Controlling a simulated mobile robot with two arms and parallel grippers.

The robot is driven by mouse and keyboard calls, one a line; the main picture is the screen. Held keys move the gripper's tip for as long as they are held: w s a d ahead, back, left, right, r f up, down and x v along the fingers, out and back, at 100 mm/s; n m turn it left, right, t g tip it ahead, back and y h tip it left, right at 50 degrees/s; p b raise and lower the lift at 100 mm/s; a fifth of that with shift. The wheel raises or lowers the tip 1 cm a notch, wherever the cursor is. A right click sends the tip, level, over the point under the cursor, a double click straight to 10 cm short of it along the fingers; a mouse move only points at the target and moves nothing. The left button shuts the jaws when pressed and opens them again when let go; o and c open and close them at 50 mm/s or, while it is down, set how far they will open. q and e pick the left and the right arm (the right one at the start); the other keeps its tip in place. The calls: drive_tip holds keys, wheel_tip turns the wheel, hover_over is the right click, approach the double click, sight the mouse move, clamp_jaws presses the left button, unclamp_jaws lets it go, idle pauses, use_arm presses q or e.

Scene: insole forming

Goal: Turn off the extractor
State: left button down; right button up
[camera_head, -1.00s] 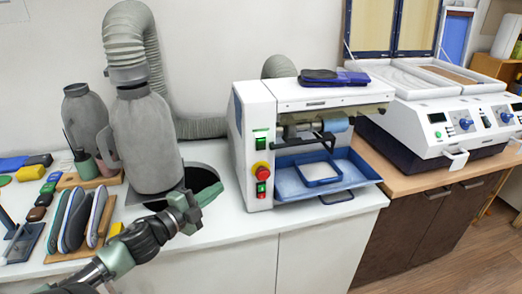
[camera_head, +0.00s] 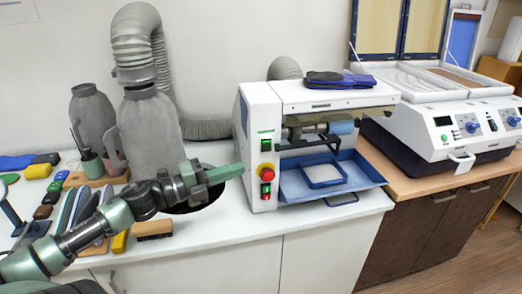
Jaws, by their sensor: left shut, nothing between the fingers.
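The extractor appears to be the white and grey machine (camera_head: 310,110) on the counter, with a blue tray at its front. Its narrow front panel carries a green switch (camera_head: 266,145), a red knob on a yellow base (camera_head: 266,173) and a smaller green control below. My left gripper (camera_head: 240,169) is shut and empty. It points right, its tips just left of the panel and near the height of the red knob; whether they touch the machine I cannot tell. My right gripper is out of view.
Grey bottle-shaped containers (camera_head: 149,130) and a ribbed hose (camera_head: 137,45) stand behind my left arm. Insoles and brushes (camera_head: 152,229) lie at the left. A white forming machine (camera_head: 445,130) stands on the wooden counter at right. The white counter front (camera_head: 235,235) is clear.

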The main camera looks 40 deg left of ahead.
sight(267, 146)
use_arm(q)
drive_tip(key=w+p, duration=0.3)
drive_tip(key=w, duration=0.7)
drive_tip(key=shift+w+d+r, duration=0.3)
drive_tip(key=shift+d+r, duration=0.05)
drive_tip(key=shift+d, duration=0.05)
